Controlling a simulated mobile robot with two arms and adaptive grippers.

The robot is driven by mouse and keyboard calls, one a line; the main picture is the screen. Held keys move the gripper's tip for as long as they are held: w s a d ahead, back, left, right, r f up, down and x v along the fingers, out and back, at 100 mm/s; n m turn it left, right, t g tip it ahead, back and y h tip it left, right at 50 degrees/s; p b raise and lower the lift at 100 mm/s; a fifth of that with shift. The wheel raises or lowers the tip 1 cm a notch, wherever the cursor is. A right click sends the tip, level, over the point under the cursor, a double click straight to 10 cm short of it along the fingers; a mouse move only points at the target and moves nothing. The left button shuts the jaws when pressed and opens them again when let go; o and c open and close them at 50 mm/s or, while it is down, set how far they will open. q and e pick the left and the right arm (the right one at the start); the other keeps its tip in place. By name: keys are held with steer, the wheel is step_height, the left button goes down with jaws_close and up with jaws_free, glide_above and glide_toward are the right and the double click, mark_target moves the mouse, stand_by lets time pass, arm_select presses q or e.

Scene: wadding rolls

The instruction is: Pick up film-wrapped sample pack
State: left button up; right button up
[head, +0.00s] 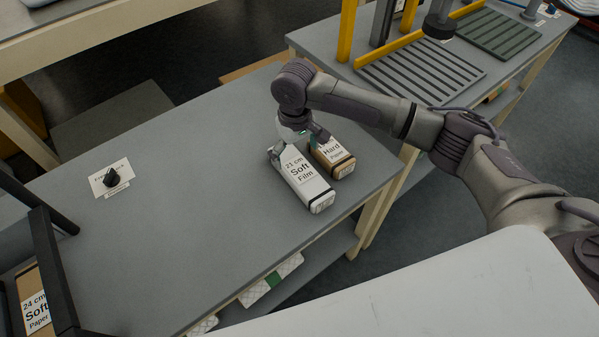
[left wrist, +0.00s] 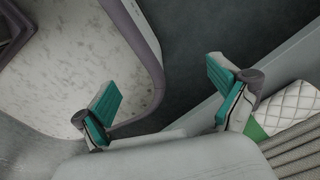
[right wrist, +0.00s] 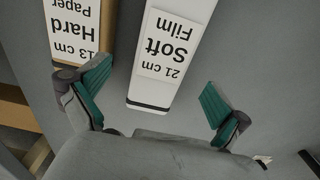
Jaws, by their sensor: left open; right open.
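The film-wrapped sample pack (head: 302,178) is a long white block labelled "21 cm Soft Film", lying on the grey table. In the right wrist view the pack (right wrist: 155,92) lies between and beyond the fingertips. My right gripper (head: 298,148) is over the far end of the pack, open. In the right wrist view the open right gripper (right wrist: 153,92) has nothing in its teal fingers, and the left finger is near the gap beside the brown pack. My left gripper (left wrist: 170,88) is open and empty, seen only in its own wrist view, over the floor and table edge.
A brown pack (head: 333,158) labelled "Hard Paper" lies close to the right of the white one. A "24 cm Soft Paper" pack (head: 37,305) is at lower left. The table's middle is clear.

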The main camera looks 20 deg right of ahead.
mark_target(297, 166)
steer(key=shift+f, duration=0.35)
steer(key=f, duration=0.3)
steer(key=shift+s+f, duration=0.25)
steer(key=shift+s, duration=0.15)
steer(key=shift+w+f+p, duration=0.1)
steer(key=shift+f+p, duration=0.2)
steer(key=shift+f, duration=0.25)
steer(key=shift+c, duration=1)
arm_select(q)
steer(key=shift+w+r, duration=0.3)
steer(key=shift+w, duration=0.45)
arm_select(e)
steer(key=c, duration=1)
